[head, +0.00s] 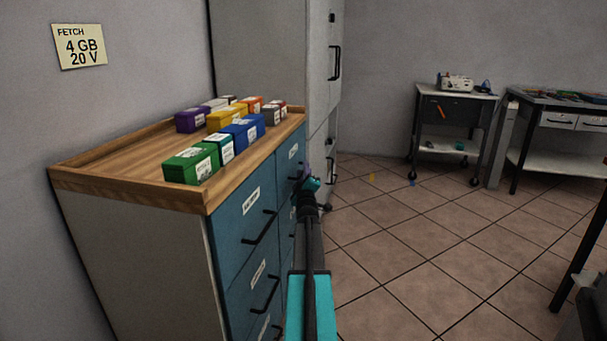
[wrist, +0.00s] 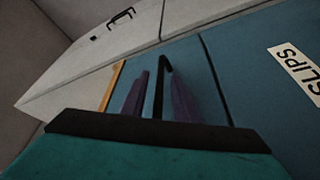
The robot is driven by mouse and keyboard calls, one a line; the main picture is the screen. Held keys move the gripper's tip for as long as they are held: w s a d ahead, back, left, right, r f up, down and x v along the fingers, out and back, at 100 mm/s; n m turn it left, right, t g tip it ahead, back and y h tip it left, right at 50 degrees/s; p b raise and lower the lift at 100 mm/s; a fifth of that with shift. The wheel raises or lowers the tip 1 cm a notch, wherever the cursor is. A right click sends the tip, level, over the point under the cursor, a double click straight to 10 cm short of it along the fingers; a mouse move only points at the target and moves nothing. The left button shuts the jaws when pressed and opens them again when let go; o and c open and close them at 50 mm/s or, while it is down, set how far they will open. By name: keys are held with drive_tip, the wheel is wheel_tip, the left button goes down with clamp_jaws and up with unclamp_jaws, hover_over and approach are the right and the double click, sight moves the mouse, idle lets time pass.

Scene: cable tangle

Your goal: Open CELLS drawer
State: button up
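The blue drawer cabinet (head: 237,228) has two columns of closed drawers with black handles and white labels. The labels are too small to read in the head view, so I cannot tell which one says CELLS. My gripper (head: 303,172) is at the front of the right column, by the upper drawer (head: 289,152). In the wrist view my gripper (wrist: 161,84) has its two purple fingers apart, with a black drawer handle (wrist: 163,68) between them. I cannot tell whether they touch it. A neighbouring drawer's label (wrist: 298,71) seems to read CLIPS or SLIPS.
Coloured boxes (head: 190,165) stand on the wooden tray top (head: 110,168). A tall grey cabinet (head: 265,50) with black handles adjoins the drawers. A wheeled cart (head: 452,128) and a workbench (head: 555,122) stand at the back right.

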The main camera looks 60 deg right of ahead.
drive_tip(key=shift+d, duration=0.15)
clamp_jaws()
drive_tip(key=shift+a+r+p, duration=0.1)
drive_tip(key=shift+a+p, duration=0.1)
drive_tip(key=shift+p, duration=0.15)
